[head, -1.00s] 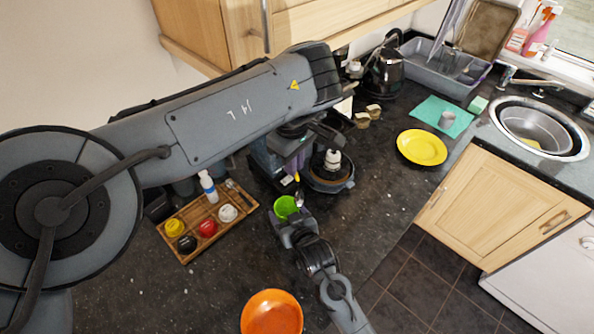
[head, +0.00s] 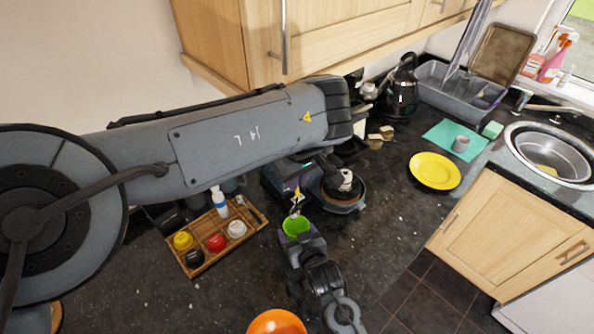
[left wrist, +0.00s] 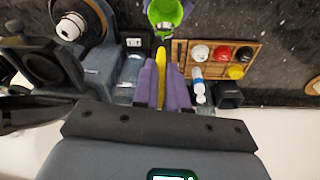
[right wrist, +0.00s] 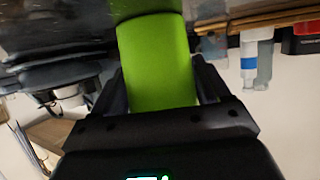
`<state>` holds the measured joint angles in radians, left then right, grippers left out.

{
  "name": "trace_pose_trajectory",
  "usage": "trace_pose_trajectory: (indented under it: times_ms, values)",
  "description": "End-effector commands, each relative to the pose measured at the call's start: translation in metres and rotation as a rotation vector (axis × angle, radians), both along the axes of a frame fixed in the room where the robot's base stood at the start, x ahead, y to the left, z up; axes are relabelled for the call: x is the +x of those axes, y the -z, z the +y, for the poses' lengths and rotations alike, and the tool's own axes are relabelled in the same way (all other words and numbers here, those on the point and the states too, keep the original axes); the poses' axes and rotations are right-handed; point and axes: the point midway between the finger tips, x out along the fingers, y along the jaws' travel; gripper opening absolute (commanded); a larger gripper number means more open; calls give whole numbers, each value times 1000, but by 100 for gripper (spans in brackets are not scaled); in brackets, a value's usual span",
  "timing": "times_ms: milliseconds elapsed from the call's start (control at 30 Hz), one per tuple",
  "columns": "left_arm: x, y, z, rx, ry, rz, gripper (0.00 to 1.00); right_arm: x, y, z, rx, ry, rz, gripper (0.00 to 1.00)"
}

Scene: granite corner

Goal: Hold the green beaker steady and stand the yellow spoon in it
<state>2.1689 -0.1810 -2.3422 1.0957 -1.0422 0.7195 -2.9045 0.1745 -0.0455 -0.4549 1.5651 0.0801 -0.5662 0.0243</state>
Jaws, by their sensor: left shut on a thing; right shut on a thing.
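The green beaker (head: 296,227) stands upright at the middle of the dark counter, its open top facing up. My right gripper (head: 303,243) is shut on it from the near side; the beaker fills the space between the fingers in the right wrist view (right wrist: 157,62). My left gripper (left wrist: 162,88) is shut on the handle of the yellow spoon (left wrist: 161,62). In the head view the spoon (head: 297,194) hangs down at the beaker's far rim. I cannot tell whether its tip is inside.
A wooden tray (head: 258,213) with several small pots and a white-blue bottle (head: 220,202) lies left of the beaker. A dark appliance with a round base (head: 345,203) stands just behind right. An orange bowl (head: 276,323) is in front. A yellow plate (head: 435,171) lies far right.

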Motion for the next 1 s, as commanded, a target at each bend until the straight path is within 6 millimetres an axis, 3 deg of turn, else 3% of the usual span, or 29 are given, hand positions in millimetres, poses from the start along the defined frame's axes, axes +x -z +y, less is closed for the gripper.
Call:
trace_pose_trajectory:
  times_ms: [1000]
  values:
    - [0, 78, -1, -1, 0, 0, 0, 0, 0, 0, 0, 0, 0, 47]
